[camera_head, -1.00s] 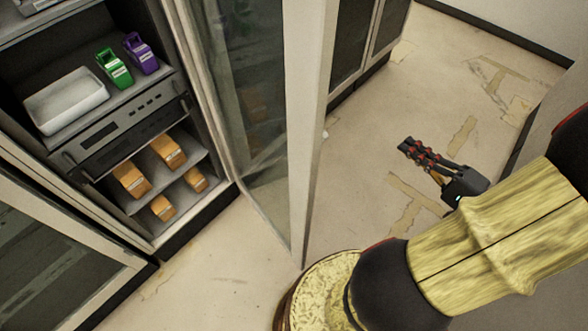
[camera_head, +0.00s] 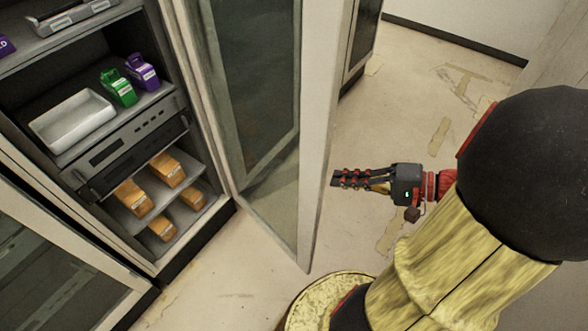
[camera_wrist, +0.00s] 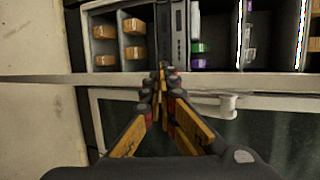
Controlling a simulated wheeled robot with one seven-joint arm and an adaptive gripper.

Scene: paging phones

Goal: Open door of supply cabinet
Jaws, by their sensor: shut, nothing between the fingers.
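The supply cabinet (camera_head: 168,232) stands at the left in the head view. Its glass door (camera_head: 252,88) is swung out from the shelves, its pale edge toward me. My gripper (camera_head: 334,178) is shut and empty, just right of the door's outer edge, pointing left. In the wrist view my gripper (camera_wrist: 160,72) points at the door's edge (camera_wrist: 60,80), with the glass panel below and the shelves beyond. A light handle (camera_wrist: 228,104) shows right of the fingers. I cannot tell whether the fingertips touch the door.
The shelves hold orange boxes (camera_head: 166,168), a white tray (camera_head: 72,120), a green item (camera_head: 118,88) and a purple item (camera_head: 142,72). Another glass door (camera_head: 50,262) is at the lower left. Open floor (camera_head: 415,75) lies behind my gripper; a wall (camera_head: 555,60) is at right.

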